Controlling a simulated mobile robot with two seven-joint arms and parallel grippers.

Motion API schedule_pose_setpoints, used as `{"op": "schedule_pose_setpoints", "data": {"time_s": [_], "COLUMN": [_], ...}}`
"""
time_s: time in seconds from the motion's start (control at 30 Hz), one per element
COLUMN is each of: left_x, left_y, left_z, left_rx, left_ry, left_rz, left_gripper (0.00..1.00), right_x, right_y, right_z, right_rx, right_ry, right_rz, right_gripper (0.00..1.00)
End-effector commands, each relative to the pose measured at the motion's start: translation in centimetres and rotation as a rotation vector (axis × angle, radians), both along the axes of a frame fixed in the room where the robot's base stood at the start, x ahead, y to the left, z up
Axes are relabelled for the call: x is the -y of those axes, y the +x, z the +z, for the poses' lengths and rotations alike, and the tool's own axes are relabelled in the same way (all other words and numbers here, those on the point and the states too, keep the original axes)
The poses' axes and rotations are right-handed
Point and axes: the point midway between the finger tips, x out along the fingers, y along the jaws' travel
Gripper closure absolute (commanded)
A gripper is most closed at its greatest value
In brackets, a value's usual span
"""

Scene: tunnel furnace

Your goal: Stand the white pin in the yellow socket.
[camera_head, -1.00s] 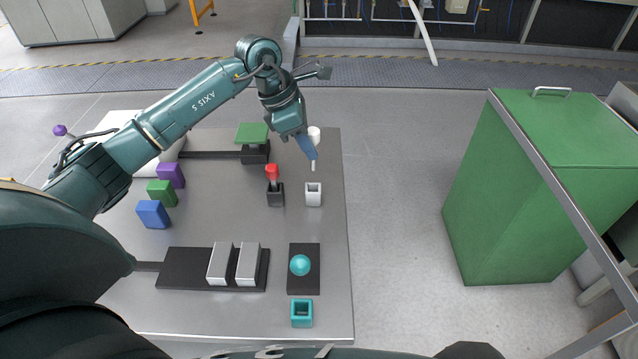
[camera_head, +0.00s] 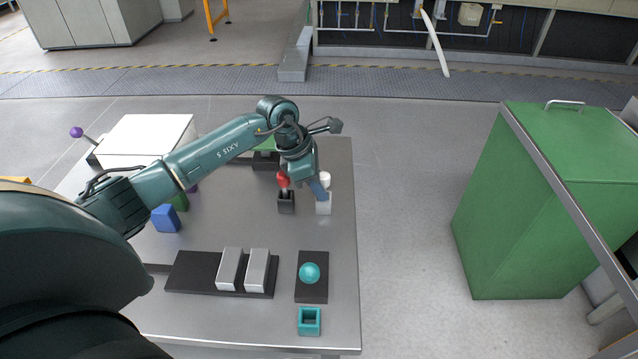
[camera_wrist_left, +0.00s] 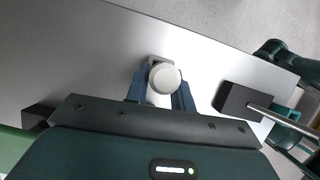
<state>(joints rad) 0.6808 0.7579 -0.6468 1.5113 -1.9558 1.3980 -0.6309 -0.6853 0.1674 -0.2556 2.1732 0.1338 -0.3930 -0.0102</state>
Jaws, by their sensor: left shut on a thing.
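The white pin (camera_head: 325,177) is upright in my left gripper (camera_head: 319,191), whose blue fingers are shut on it. In the left wrist view its round pale head (camera_wrist_left: 165,78) shows between the fingers (camera_wrist_left: 160,94). No yellow socket shows; a white square socket (camera_head: 324,208) stands directly below the pin on the table. The pin's lower end is hidden by the fingers, so I cannot tell whether it is inside the socket or just above it. My right gripper is not in view.
A red-topped pin in a black socket (camera_head: 286,203) stands close left of the white socket. A teal ball on a black plate (camera_head: 312,292) and a teal open box (camera_head: 309,322) lie nearer. A green cabinet (camera_head: 520,200) stands right, across clear floor.

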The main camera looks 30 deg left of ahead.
Motion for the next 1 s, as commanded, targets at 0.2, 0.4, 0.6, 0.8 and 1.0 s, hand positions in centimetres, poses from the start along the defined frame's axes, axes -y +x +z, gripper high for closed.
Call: {"op": "schedule_pose_setpoints", "data": {"time_s": [0.2,0.4,0.6,0.8,1.0], "left_x": [0.0,0.0,0.0,-1.2,-2.7], "left_y": [0.0,0.0,0.0,-0.5,-1.4], "left_z": [-0.1,-0.1,0.5,3.4,7.5], "left_rx": [0.000,0.000,0.001,0.006,0.006], "left_ry": [0.000,0.000,-0.001,0.002,0.002], "left_rz": [0.000,0.000,0.000,0.000,0.000], "left_gripper": [0.60,0.54,0.54,0.54,0.54], "right_x": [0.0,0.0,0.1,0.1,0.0], "right_y": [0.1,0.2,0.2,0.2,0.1], "right_z": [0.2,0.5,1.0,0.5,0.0], "right_rx": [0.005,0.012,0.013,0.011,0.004], "right_ry": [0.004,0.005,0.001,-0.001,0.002], "right_rz": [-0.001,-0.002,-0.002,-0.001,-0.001], "right_gripper": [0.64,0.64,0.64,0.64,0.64]}}
